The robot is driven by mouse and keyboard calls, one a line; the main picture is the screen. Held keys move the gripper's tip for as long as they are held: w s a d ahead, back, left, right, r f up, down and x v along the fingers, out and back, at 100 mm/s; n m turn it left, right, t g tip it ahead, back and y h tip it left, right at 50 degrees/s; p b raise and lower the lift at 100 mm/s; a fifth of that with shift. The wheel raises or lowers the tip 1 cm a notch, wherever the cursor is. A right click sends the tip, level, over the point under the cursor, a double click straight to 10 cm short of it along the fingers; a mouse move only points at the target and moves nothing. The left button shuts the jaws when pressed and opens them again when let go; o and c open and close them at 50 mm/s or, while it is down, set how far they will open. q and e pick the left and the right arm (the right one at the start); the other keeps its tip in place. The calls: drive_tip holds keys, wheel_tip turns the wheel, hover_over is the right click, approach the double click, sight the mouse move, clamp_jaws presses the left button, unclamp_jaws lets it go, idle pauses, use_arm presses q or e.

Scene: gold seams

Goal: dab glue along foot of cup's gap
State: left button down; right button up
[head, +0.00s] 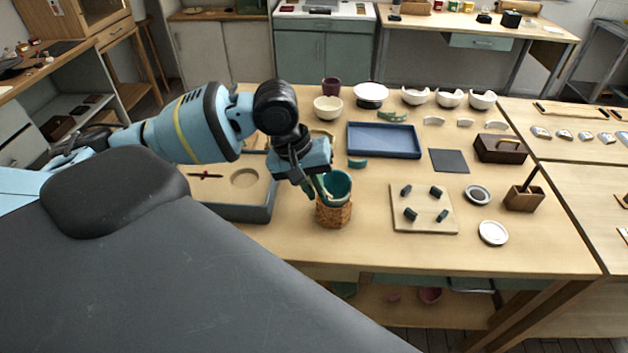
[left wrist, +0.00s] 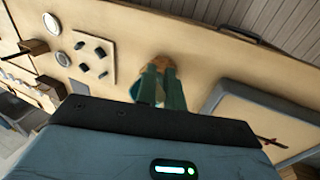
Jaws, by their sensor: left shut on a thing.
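The teal cup (head: 340,184) stands upright in a cork ring (head: 333,213) near the front middle of the table. My left gripper (head: 319,188) comes down at the cup's left side, close against its rim. It is shut on a thin pale stick (head: 326,189), which is mostly hidden by the fingers. I cannot tell whether the stick touches the cup. In the left wrist view the fingers (left wrist: 160,88) point down over the cork ring (left wrist: 159,62) and hide most of the cup. The gap in the cup cannot be made out. My right gripper is not in view.
A grey-rimmed tray (head: 262,213) lies left of the cup. Behind are a blue tray (head: 384,141) and a teal shard (head: 357,163). A board (head: 423,209) with several dark blocks lies to the right. The table's front edge is close below the cup.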

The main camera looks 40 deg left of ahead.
use_arm(q)
drive_tip(key=shift+f, duration=0.25)
drive_tip(key=shift+w+d, duration=0.1)
drive_tip(key=shift+d, duration=0.15)
idle(0.3)
drive_tip(key=shift+f, duration=0.25)
idle(0.9)
drive_tip(key=shift+r, duration=0.2)
idle(0.3)
drive_tip(key=shift+w+d, duration=0.7)
drive_tip(key=shift+w, duration=0.05)
drive_tip(key=shift+f, duration=0.15)
idle(1.1)
drive_tip(key=shift+r, duration=0.2)
drive_tip(key=shift+w, duration=0.15)
idle(0.3)
